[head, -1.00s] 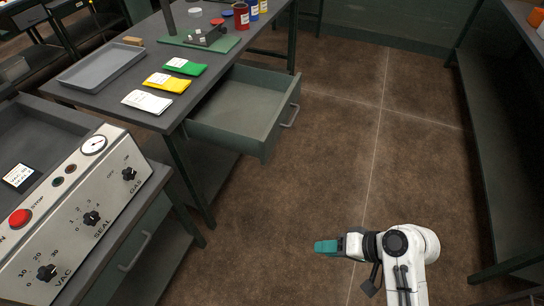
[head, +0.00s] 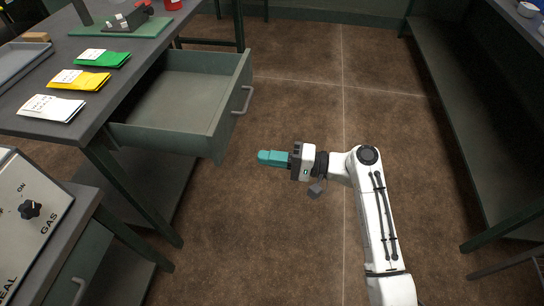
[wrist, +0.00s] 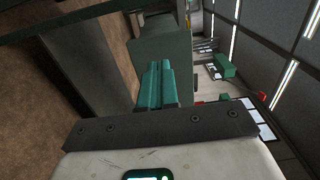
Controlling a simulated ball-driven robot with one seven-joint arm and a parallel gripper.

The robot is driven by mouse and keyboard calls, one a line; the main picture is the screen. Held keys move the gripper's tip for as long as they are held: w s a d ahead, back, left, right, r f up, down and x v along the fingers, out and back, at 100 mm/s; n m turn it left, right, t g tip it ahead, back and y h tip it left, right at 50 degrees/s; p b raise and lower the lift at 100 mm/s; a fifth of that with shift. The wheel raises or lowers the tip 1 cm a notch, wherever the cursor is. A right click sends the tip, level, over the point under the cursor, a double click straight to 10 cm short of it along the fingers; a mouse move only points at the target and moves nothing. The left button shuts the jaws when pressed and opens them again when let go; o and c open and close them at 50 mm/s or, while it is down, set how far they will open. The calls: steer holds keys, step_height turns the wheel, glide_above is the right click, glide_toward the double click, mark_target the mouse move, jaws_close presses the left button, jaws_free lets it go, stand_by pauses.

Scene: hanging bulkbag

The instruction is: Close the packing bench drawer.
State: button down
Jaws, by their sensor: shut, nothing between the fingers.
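The packing bench drawer (head: 222,128) is pulled out from under the bench top (head: 75,122) in the head view. It is dark green, its inside looks empty, and its front faces right with a metal bar handle (head: 241,100). My gripper (head: 262,157) has teal fingers and is shut and empty. In the head view it appears to the right of and a little below the drawer front, pointing left, with a gap of floor between. In the wrist view the teal fingers (wrist: 156,85) lie side by side, with a green panel, probably the drawer front (wrist: 165,45), beyond them.
Green, yellow and white packets (head: 103,57) lie on the bench top with a grey tray (head: 15,62). A sealing machine (head: 28,205) stands at lower left. A dark shelf bench (head: 450,90) runs along the right. The floor (head: 300,115) between is clear.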

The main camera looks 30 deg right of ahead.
mark_target(124, 137)
steer(key=x, duration=1)
steer(key=shift+a, duration=0.15)
steer(key=b+x, duration=0.6)
steer(key=x, duration=0.8)
steer(key=b+x, duration=0.7)
steer(key=x, duration=0.7)
steer(key=shift+w+a+f, duration=0.2)
steer(key=shift+w+a, duration=0.05)
steer(key=shift+a, duration=0.1)
steer(key=shift+w+a+b, duration=0.2)
steer(key=shift+a+b, duration=0.05)
steer(key=shift+b, duration=0.1)
steer(key=shift+w+r, duration=0.1)
steer(key=shift+r, duration=0.25)
